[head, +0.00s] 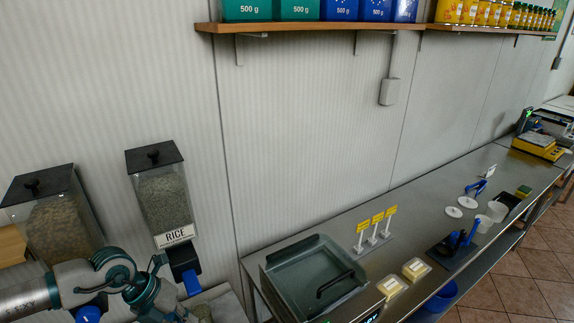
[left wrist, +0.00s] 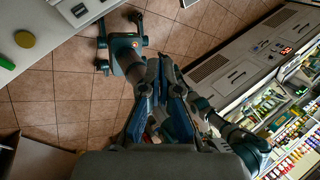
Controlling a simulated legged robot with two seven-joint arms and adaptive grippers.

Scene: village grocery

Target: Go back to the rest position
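My left arm (head: 70,283) enters the head view from the lower left, in front of the dispensers, and its wrist end is at the bottom edge. In the left wrist view my left gripper (left wrist: 160,68) points out over the tiled floor. Its two fingers run close together at the tips, with nothing seen between them. Parts of my own body show behind and to the right of the fingers. My right gripper does not show clearly in either view.
A dispenser labelled RICE (head: 163,205) and another dispenser (head: 60,215) stand close to my left arm. A steel counter (head: 400,215) on the right bears a scale pan (head: 312,270), yellow-labelled packs (head: 416,268) and tools. A shelf (head: 330,27) runs above.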

